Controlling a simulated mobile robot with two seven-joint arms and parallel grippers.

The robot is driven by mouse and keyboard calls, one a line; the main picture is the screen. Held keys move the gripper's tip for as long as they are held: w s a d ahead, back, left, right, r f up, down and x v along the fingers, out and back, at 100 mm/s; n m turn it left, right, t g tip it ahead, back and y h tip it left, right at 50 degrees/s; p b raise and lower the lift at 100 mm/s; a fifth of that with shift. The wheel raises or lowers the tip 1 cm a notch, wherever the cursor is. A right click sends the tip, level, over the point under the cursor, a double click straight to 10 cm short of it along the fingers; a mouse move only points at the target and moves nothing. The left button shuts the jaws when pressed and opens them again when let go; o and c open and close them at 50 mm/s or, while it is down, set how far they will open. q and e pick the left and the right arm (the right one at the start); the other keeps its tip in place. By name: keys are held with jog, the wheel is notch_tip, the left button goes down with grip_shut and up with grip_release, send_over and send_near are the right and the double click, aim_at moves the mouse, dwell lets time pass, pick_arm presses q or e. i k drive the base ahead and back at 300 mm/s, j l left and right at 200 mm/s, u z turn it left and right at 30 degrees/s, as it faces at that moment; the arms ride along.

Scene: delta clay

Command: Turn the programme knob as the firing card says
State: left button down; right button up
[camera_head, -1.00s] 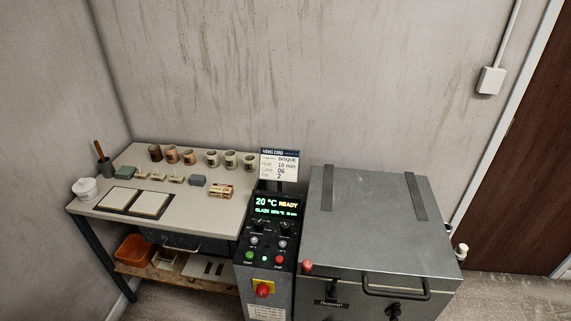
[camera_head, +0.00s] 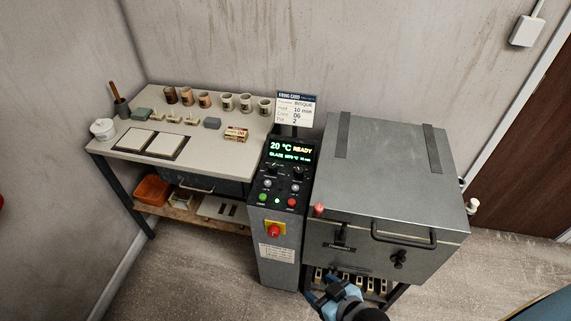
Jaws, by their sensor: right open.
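The firing card (camera_head: 296,108) stands above the controller panel and reads BISQUE, 10 min, 06 and 2. The controller (camera_head: 282,215) has a lit display (camera_head: 288,152) showing 20 °C READY and GLAZE. Below the display are two small dark knobs, a left one (camera_head: 272,168) and a right one (camera_head: 297,171); their labels are too small to read surely. My right gripper (camera_head: 322,292) is open at the bottom of the view, low in front of the kiln and below and right of the knobs, touching neither. My left gripper is out of view.
The grey kiln (camera_head: 385,180), lid shut, stands right of the controller with a dark front handle (camera_head: 403,238) and a red knob (camera_head: 318,210) near the panel. A red stop switch (camera_head: 274,230) is on the controller front. A worktable (camera_head: 230,148) with cups stands left.

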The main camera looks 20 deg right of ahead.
aim_at(272, 167)
jog(key=i+j+z, duration=0.3)
jog(key=i, duration=0.2)
jog(key=i+j+z, duration=0.3)
jog(key=i+j, duration=0.2)
